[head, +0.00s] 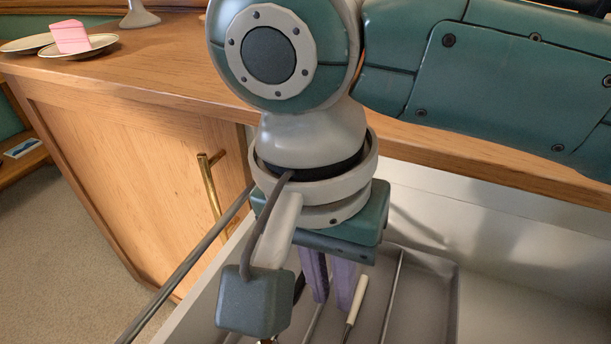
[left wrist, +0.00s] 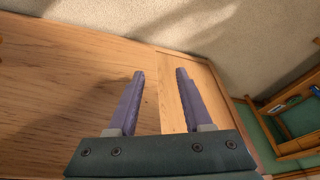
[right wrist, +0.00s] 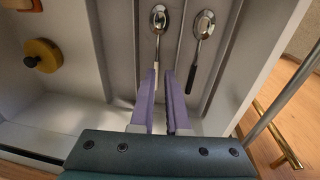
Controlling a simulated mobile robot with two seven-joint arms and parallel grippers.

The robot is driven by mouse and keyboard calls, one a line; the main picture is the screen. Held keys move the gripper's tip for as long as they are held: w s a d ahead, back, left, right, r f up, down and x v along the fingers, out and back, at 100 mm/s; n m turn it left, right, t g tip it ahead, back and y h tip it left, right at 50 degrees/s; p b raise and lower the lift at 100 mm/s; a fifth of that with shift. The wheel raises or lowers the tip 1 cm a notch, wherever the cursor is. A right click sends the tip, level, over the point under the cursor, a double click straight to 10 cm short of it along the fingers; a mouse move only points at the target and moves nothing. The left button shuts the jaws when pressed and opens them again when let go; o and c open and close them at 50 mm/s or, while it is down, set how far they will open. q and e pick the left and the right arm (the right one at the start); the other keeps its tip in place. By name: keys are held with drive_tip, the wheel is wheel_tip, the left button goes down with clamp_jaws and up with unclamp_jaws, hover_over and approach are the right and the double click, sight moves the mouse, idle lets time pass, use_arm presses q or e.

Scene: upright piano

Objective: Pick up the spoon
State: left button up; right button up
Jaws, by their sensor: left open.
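A spoon with a white handle (head: 356,300) lies in the drawer's cutlery divider. In the right wrist view its shiny bowl (right wrist: 159,19) points away and the handle end shows near my fingertips. A second spoon (right wrist: 203,24) with a black handle lies to its right there. My right gripper (head: 331,302) points down into the drawer, its purple fingers partly open, close to the white handle. I see no clear contact. It also shows in the right wrist view (right wrist: 160,74). My left gripper (left wrist: 160,74) is open and empty in front of wooden panels.
The open drawer (head: 480,205) has pale walls and thin dividers. A yellow round object (right wrist: 42,55) lies in another part of it. The wooden counter (head: 150,75) carries a pink cake slice (head: 70,37) on a plate. A brass handle (head: 210,185) juts from the cabinet door.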

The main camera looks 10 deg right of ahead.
wheel_tip(320, 180, down, 2)
drive_tip(key=d+b, duration=0.1)
drive_tip(key=b, duration=0.2)
hover_over(346, 334)
drive_tip(key=a, duration=0.1)
drive_tip(key=shift+m, duration=0.3)
wheel_tip(346, 334, down, 4)
drive_tip(key=shift+w+a+f, duration=0.1)
drive_tip(key=shift+w+f, duration=0.05)
drive_tip(key=shift+f, duration=0.05)
drive_tip(key=f+b, duration=0.1)
drive_tip(key=f, duration=0.2)
drive_tip(key=d+f+b, duration=0.1)
drive_tip(key=f, duration=0.1)
drive_tip(key=shift+b, duration=0.35)
use_arm(q)
wheel_tip(346, 334, down, 7)
use_arm(e)
drive_tip(key=shift+a, duration=0.1)
use_arm(q)
drive_tip(key=shift+s+d, duration=0.1)
use_arm(e)
clamp_jaws()
